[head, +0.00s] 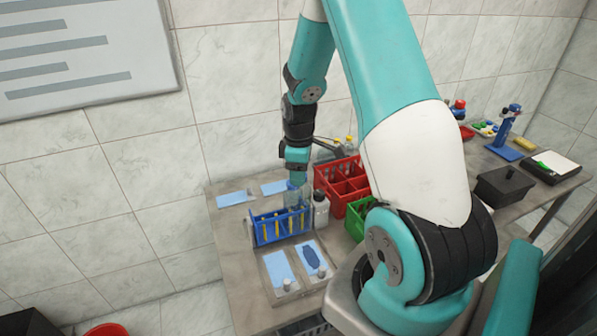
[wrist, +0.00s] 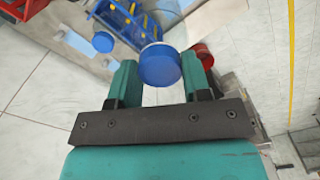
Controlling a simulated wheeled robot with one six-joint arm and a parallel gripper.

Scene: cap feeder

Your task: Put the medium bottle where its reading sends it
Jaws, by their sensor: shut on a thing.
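My gripper (head: 297,178) points down over the left part of the bench. In the wrist view my gripper (wrist: 160,80) has its two teal fingers closed about a thing with a round blue cap (wrist: 160,65). I take it for a bottle; its body is hidden below the cap, and its size cannot be judged. In the head view a pale, bluish translucent body (head: 293,196) shows just under the fingers, behind the blue rack (head: 268,230). A white bottle (head: 321,209) stands to the right of the gripper. Another blue cap (wrist: 103,42) shows in the wrist view, apart from the fingers.
Two trays with light blue pads (head: 279,268) lie in front of the rack; the right pad has a dark blue patch. A red crate (head: 341,185) and a green crate (head: 356,219) stand right. A black box (head: 503,186) and a blue stand (head: 503,150) are farther right.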

